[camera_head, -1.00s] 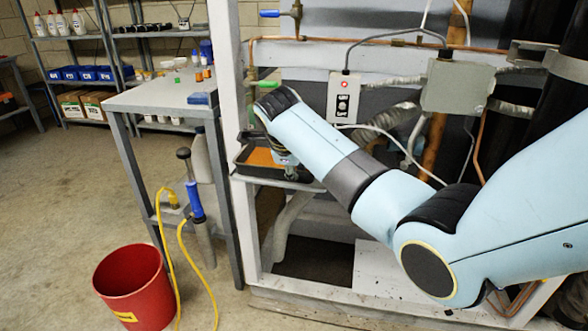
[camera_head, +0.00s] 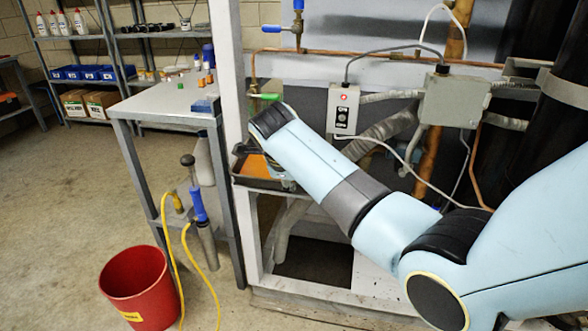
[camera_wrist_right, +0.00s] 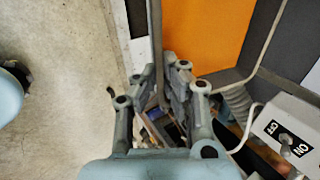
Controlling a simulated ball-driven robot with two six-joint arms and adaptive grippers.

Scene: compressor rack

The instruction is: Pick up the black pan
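The black pan (camera_head: 268,184) has an orange inside and sits at the left front of the compressor rack, just right of the white post. In the right wrist view its orange inside (camera_wrist_right: 208,30) fills the top, with its dark wall running down between my fingers. My right gripper (camera_wrist_right: 161,68) has its two fingers close on either side of that wall and looks shut on it. In the head view my right forearm hides most of the gripper and the pan's right end. My left gripper is not in view.
A white rack post (camera_head: 232,120) stands close left of the pan. A grey switch box (camera_head: 343,108) and pipes are behind my forearm. A metal table (camera_head: 165,100) with small items, a yellow hose and a red bucket (camera_head: 138,288) are left. Open floor lies further left.

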